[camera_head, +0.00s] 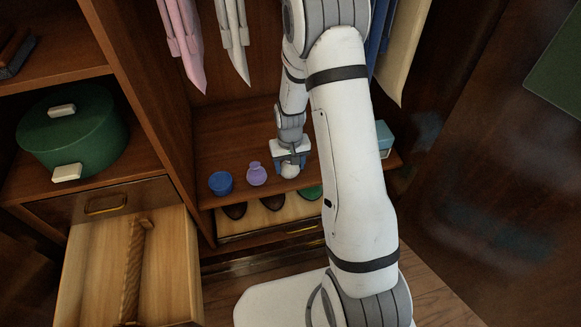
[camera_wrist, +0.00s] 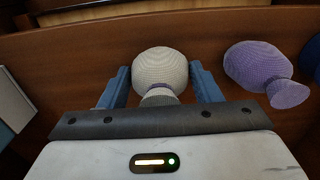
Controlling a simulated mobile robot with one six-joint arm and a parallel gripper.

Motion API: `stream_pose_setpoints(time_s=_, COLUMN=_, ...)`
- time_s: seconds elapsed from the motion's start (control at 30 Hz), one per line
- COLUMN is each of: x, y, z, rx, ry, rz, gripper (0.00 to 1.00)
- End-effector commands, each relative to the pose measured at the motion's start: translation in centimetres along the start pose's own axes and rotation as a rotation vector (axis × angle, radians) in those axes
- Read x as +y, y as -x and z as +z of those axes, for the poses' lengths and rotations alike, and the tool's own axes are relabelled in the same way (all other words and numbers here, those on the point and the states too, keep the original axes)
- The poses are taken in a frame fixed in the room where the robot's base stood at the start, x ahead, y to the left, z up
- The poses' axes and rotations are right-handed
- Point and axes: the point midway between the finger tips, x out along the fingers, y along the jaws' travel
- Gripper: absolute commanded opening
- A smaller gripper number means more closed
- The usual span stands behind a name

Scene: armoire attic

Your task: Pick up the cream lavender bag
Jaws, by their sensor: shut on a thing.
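The cream lavender bag (camera_wrist: 160,70) is a round knitted pouch with a purple tie at its neck. In the wrist view it sits between the two blue fingers of my gripper (camera_wrist: 162,88), which are shut on it. In the head view my gripper (camera_head: 290,165) is over the armoire shelf, and the cream bag (camera_head: 289,170) shows at its tips. I cannot tell whether the bag touches the shelf. A purple bag (camera_head: 256,174) stands to the left of my gripper; it also shows on the right in the wrist view (camera_wrist: 258,68).
A blue round thing (camera_head: 221,183) stands left of the purple bag. A light blue box (camera_head: 383,138) is at the shelf's right. Garments (camera_head: 183,40) hang above. Below is a tray with dark shoe-like things (camera_head: 235,210). An open drawer (camera_head: 170,270) juts out at the left.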

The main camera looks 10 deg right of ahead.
Motion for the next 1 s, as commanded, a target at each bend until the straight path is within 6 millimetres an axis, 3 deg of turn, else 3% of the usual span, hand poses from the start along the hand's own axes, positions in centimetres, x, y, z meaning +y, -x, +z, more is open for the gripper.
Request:
stream_pose_setpoints(time_s=0.27, x=0.0, y=0.4, z=0.0, rx=0.001, ry=-0.001, rz=0.0, gripper=0.36)
stream_pose_setpoints(time_s=0.57, x=0.1, y=3.8, z=-0.1, rx=0.003, ry=-0.001, rz=0.0, gripper=0.36)
stream_pose_setpoints(time_s=0.77, x=0.1, y=3.8, z=4.0, rx=-0.003, ry=-0.002, rz=0.0, gripper=0.36)
stream_pose_setpoints(time_s=1.0, x=0.1, y=3.7, z=10.8, rx=-0.004, ry=-0.002, rz=0.0, gripper=0.36)
